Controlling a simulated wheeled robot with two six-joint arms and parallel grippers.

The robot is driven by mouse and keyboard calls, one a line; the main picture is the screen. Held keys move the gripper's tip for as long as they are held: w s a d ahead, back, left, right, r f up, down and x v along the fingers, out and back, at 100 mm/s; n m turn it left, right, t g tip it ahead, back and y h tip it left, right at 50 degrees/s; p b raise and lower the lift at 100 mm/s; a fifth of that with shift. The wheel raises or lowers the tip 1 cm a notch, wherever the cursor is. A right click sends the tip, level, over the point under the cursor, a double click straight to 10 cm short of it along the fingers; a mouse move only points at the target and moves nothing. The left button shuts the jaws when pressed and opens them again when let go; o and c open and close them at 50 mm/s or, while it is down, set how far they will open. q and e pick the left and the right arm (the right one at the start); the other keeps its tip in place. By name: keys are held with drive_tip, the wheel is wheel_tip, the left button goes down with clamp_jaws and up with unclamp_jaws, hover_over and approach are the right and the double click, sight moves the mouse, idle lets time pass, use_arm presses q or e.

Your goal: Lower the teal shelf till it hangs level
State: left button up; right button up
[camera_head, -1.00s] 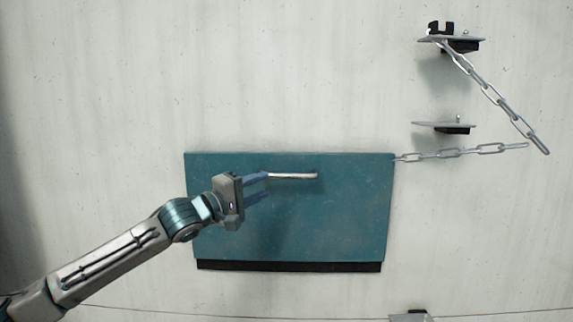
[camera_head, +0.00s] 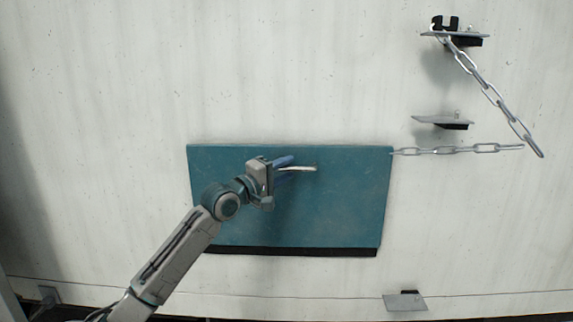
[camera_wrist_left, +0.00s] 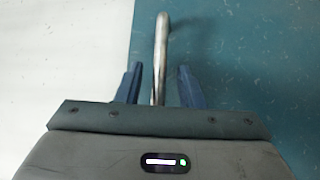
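The teal shelf (camera_head: 340,210) lies as a flat panel against the pale wall in the head view, with a dark strip along its lower edge. A metal handle (camera_head: 303,168) runs across its upper middle. My left gripper (camera_head: 288,168) is at the handle's left part. In the left wrist view the handle (camera_wrist_left: 160,60) passes between the two blue fingers (camera_wrist_left: 160,88), with a gap on each side, so the gripper is open around it. A chain (camera_head: 455,150) runs from the shelf's upper right corner to the right. My right gripper is not in view.
Two small wall brackets stand at the right, an upper one (camera_head: 455,36) and a lower one (camera_head: 442,121). The chain hangs slanting from the upper bracket (camera_head: 490,95). A small plate (camera_head: 405,301) sits at the lower right. The wall left of the shelf is clear.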

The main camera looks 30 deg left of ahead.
use_arm(q)
drive_tip(key=shift+w+d+r, duration=0.1)
drive_tip(key=shift+w, duration=0.2)
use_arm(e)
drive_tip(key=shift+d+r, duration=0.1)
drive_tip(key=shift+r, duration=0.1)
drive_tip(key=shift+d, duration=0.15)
use_arm(q)
clamp_jaws()
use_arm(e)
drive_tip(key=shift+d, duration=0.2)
use_arm(q)
drive_tip(key=shift+s, duration=0.1)
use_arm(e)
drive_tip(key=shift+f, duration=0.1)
